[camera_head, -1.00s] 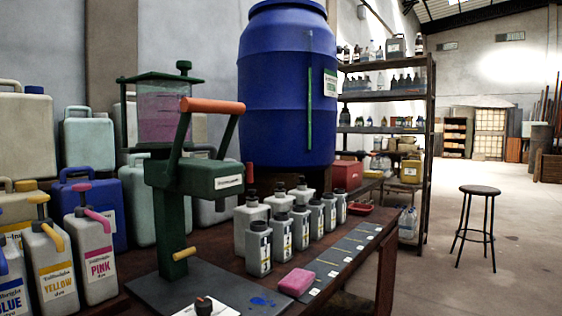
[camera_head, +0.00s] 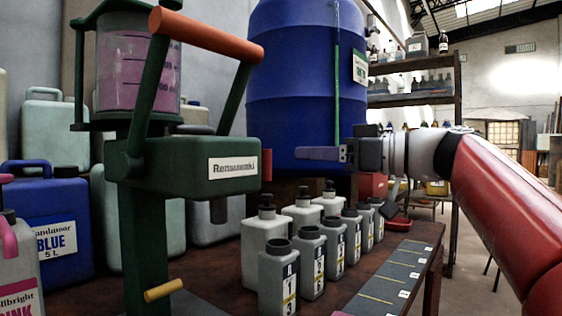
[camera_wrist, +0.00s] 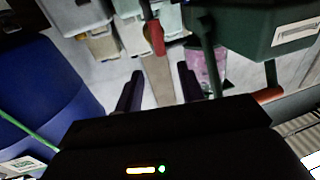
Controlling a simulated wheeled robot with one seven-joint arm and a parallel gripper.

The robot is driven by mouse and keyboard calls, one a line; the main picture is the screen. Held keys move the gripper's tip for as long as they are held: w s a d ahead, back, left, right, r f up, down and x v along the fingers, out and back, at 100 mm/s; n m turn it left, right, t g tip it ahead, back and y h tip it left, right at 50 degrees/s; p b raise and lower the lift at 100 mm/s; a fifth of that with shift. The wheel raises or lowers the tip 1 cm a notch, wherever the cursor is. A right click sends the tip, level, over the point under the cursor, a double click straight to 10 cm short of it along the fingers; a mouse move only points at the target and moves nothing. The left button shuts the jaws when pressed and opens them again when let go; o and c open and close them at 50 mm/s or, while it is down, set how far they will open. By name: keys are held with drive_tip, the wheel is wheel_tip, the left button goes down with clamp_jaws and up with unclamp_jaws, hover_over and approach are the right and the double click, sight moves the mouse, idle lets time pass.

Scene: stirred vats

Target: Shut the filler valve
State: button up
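The filler (camera_head: 190,165) is a green machine with a clear cylinder of pink liquid (camera_head: 140,75) and an orange-gripped lever (camera_head: 205,35) raised over it. A red piece (camera_head: 266,165) sticks out at the right end of its body, probably the valve handle. In the wrist view a red handle (camera_wrist: 155,35) shows beyond the fingertips, near the green body (camera_wrist: 250,25). I cannot tell its valve position. My gripper (camera_head: 305,154) points left, to the right of the filler and apart from it. In the wrist view its fingers (camera_wrist: 160,75) are spread and empty.
Several grey numbered bottles (camera_head: 305,265) stand on the table below my gripper. A large blue barrel (camera_head: 290,95) is behind it. Jugs, including a blue one (camera_head: 55,225), crowd the left. A shelf (camera_head: 415,65) stands at the back right.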

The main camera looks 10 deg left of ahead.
drive_tip(key=p+x, duration=0.1)
drive_tip(key=x, duration=0.6)
drive_tip(key=shift+a, duration=0.15)
drive_tip(key=shift+c, duration=0.3)
clamp_jaws()
